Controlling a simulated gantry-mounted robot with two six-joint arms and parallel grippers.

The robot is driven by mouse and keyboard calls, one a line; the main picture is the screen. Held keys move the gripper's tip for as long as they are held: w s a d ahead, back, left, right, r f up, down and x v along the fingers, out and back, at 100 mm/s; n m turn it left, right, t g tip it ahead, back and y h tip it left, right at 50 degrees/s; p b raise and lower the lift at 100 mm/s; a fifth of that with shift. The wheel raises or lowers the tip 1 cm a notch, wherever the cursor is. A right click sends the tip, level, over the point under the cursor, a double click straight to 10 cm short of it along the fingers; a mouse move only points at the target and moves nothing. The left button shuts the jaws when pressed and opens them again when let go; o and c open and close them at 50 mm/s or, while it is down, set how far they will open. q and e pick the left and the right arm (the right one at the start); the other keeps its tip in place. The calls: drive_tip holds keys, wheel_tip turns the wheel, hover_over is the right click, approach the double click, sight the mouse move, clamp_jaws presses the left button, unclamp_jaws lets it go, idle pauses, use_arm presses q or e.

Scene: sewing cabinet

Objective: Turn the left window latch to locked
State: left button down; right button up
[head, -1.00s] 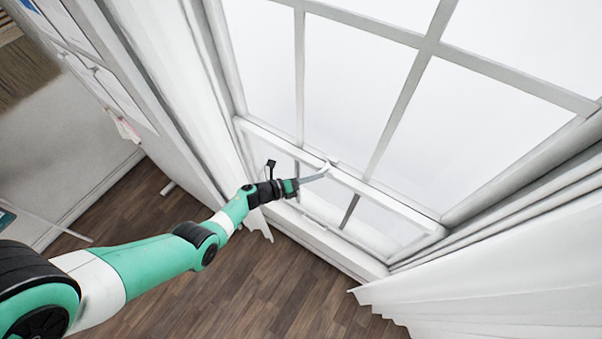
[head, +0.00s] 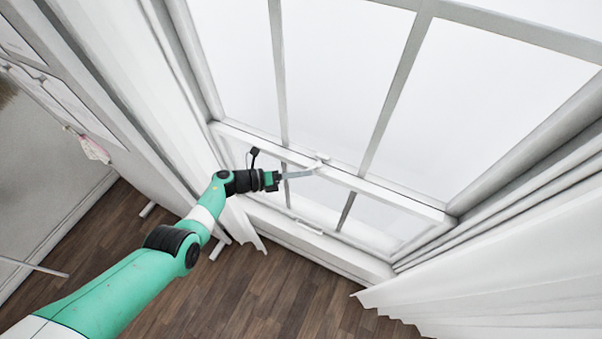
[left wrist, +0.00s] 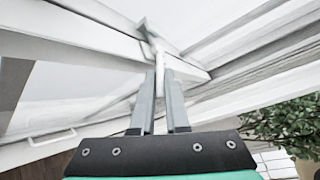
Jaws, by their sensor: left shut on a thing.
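The window latch (head: 322,157) is a small white piece on top of the white rail across the middle of the window. It also shows in the left wrist view (left wrist: 152,35), with its thin lever reaching down between my fingertips. My left gripper (head: 310,171) is at the latch, its grey fingers shut on the lever; it also shows in the left wrist view (left wrist: 159,74). The fingers hide part of the lever, and the latch's exact angle is hard to tell. My right gripper is not in view.
White curtains hang at the left (head: 130,95) and right (head: 500,290) of the window. A handle (head: 308,227) sits on the lower sash. A leafy plant (left wrist: 285,125) stands at the right in the left wrist view. Wood floor (head: 250,295) below is clear.

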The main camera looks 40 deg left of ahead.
use_arm(q)
drive_tip(key=c, duration=0.9)
unclamp_jaws()
drive_tip(key=shift+s+r, duration=0.1)
drive_tip(key=p+v, duration=0.2)
drive_tip(key=v, duration=0.5)
drive_tip(key=shift+s+a+p, duration=0.1)
drive_tip(key=shift+a+p, duration=0.05)
drive_tip(key=shift+p, duration=0.2)
drive_tip(key=shift+c, duration=0.2)
